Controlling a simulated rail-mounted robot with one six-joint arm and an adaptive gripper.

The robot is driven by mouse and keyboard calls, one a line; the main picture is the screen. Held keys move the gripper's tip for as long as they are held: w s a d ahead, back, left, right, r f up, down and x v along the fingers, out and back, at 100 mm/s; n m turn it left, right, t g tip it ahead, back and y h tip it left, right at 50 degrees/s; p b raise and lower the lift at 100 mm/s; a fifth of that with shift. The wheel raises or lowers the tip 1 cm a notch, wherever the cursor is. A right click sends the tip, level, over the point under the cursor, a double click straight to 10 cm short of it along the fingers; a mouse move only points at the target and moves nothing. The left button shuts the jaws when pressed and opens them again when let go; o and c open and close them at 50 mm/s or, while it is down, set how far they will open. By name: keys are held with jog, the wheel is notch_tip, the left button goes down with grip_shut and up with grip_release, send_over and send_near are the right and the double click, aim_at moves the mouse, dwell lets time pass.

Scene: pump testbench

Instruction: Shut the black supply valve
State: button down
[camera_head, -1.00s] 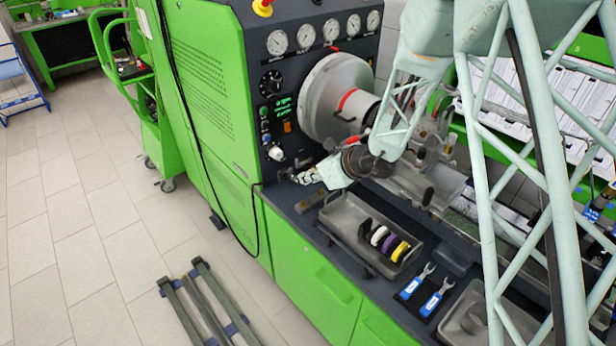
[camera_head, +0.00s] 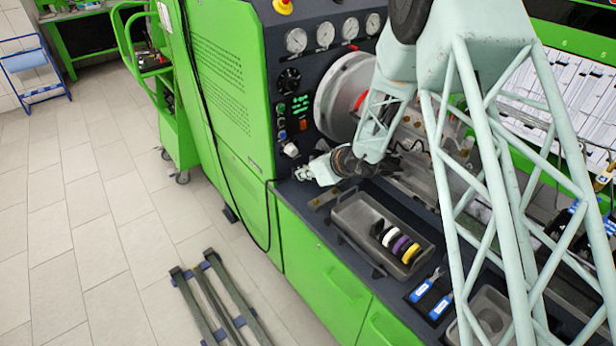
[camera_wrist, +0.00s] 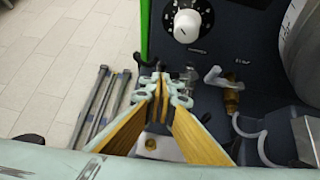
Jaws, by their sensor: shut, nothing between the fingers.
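My gripper (camera_head: 308,173) is at the lower corner of the dark control panel, below its white knob (camera_head: 290,149). In the wrist view my gripper (camera_wrist: 161,84) is shut, with its fingertips together and nothing between them. A small dark handle-like part (camera_wrist: 147,62), possibly the black supply valve, shows just beyond and left of the fingertips. It is partly hidden by the fingers, so I cannot tell its angle or whether they touch. To the right is a brass valve (camera_wrist: 231,98) with a pale handle (camera_wrist: 216,77), apart from the fingers.
The white knob also shows in the wrist view (camera_wrist: 187,25). A grey tray (camera_head: 349,222) with several coloured rings stands on the bench, beside blue-handled tools (camera_head: 421,290). A large round housing (camera_head: 330,96) rises behind my arm. Floor left of the green cabinet is mostly open.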

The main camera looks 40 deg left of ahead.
jog(key=shift+w+a, duration=0.1)
jog(key=shift+a, duration=0.35)
jog(key=shift+a+f+b, duration=0.1)
jog(key=shift+a+b, duration=0.05)
jog(key=shift+b, duration=0.25)
jog(key=shift+a+b, duration=0.25)
jog(key=shift+b, duration=0.3)
jog(key=shift+s+a+b, duration=0.35)
jog(key=shift+a+b, duration=0.25)
jog(key=shift+b, duration=0.3)
jog(key=shift+s+d, duration=0.1)
jog(key=shift+d, duration=0.05)
jog(key=s+d+r+b, duration=0.1)
jog(key=s+d+r, duration=0.1)
jog(key=d, duration=0.3)
jog(key=s+d+r+b, duration=0.2)
jog(key=d+r, duration=0.3)
jog(key=shift+s, duration=0.25)
